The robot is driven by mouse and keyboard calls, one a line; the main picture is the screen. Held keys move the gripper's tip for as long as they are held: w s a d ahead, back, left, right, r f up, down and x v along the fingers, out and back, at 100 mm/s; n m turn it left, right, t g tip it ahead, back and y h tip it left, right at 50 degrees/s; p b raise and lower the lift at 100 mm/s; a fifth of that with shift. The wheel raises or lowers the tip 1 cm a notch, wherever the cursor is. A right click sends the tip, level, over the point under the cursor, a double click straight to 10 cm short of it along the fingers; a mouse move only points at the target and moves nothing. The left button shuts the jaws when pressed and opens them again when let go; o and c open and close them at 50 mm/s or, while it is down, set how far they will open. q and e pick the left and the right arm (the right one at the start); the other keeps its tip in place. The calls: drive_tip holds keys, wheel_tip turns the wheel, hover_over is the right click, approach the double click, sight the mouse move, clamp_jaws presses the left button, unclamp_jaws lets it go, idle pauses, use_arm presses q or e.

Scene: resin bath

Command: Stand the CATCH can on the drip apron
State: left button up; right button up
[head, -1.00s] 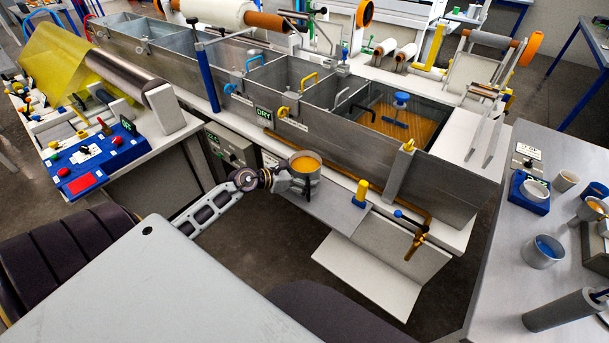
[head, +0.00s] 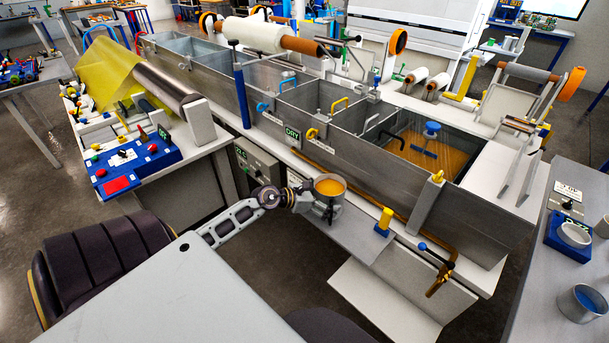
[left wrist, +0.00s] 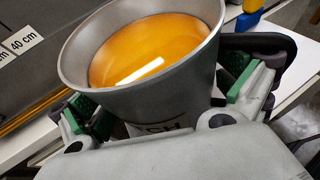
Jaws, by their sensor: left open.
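The CATCH can (head: 329,190), a grey metal can with amber resin in it, is upright at the left end of the grey drip apron (head: 352,235). Its base is hidden, so I cannot see its contact with the apron. My left gripper (head: 322,207) is open around the can. In the left wrist view the can (left wrist: 150,95) is between the green-padded fingers of the gripper (left wrist: 165,100), its lettering partly covered by the gripper body. A gap shows between the can and the right pad. My right gripper is not in view.
The long metal bath (head: 340,165) rises behind. A brass tap (head: 439,280) with a blue-knobbed lever is at the right. A side table (head: 545,270) with cups is further right.

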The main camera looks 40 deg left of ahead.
use_arm(q)
drive_tip(key=v, duration=1.1)
drive_tip(key=shift+s, duration=0.2)
idle(0.4)
drive_tip(key=shift+a+r, duration=0.1)
drive_tip(key=shift+a, duration=0.05)
idle(0.6)
